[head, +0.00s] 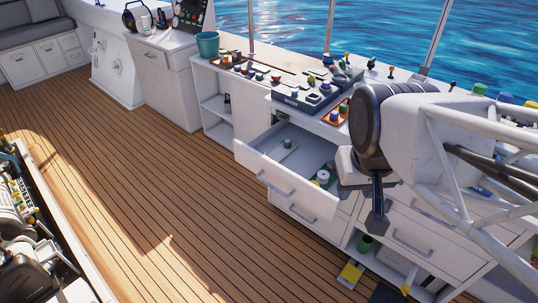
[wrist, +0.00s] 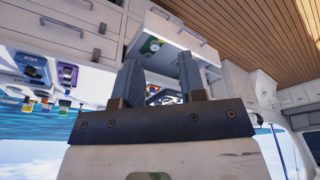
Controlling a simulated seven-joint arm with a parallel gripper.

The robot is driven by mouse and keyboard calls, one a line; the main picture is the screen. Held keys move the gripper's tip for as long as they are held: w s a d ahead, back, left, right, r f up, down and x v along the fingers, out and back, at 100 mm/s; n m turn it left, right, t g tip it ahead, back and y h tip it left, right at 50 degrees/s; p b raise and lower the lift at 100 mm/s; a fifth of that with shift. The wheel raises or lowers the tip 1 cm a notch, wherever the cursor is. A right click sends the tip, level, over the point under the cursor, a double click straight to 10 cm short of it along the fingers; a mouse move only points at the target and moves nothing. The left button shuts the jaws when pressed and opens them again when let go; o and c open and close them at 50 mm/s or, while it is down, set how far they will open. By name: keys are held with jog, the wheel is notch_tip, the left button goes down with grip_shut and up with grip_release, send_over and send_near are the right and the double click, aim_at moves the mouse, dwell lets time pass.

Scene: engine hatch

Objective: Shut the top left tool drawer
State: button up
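The top left tool drawer (head: 270,180) is white with a grey bar handle and is pulled well out of the cabinet in the head view. Green and white items lie inside it. In the wrist view the open drawer (wrist: 178,28) shows beyond the fingers, at the top middle. My gripper (head: 377,218) points down to the right of the drawer, apparently apart from its front panel. In the wrist view the two fingers of my gripper (wrist: 160,68) are spread with nothing between them, so it is open and empty. The drawer's far right inside is partly hidden by my gripper.
The worktop above holds a control panel (head: 305,95), small tools and an orange tray (head: 338,115). A teal bucket (head: 207,44) stands at its left end. Closed drawers (head: 412,238) lie lower right. A yellow item (head: 350,273) is on the floor.

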jog(key=shift+w+f, duration=0.25)
jog(key=shift+w, duration=0.15)
jog(key=c, duration=0.5)
jog(key=w+f+n+g+h, duration=0.1)
jog(key=w+f+n, duration=0.1)
jog(key=w, duration=0.1)
jog(key=w+a+f+n+g+h, duration=0.1)
jog(key=w+f+n+h, duration=0.1)
jog(key=w+f, duration=0.1)
jog(key=w+f+n+g+h, duration=0.1)
jog(key=w+f+n+h, duration=0.1)
jog(key=w, duration=0.3)
jog(key=shift+a+f+n, duration=0.25)
jog(key=shift+f+n, duration=0.2)
jog(key=shift+n, duration=0.05)
grip_shut()
jog(key=w+a+f+n+t+h, duration=0.1)
jog(key=w+a+f+n+h, duration=0.5)
jog(key=w+f, duration=0.3)
jog(key=w+a+f+n+t, duration=0.4)
jog(key=a+f+n, duration=0.3)
jog(key=a+f, duration=0.2)
jog(key=w+a+f+n+t, duration=0.4)
jog(key=a+f+n+t, duration=0.2)
jog(key=a+f, duration=0.3)
notch_tip(320, 180, down, 3)
jog(key=shift+a+f+n, duration=0.2)
jog(key=shift+n, duration=0.4)
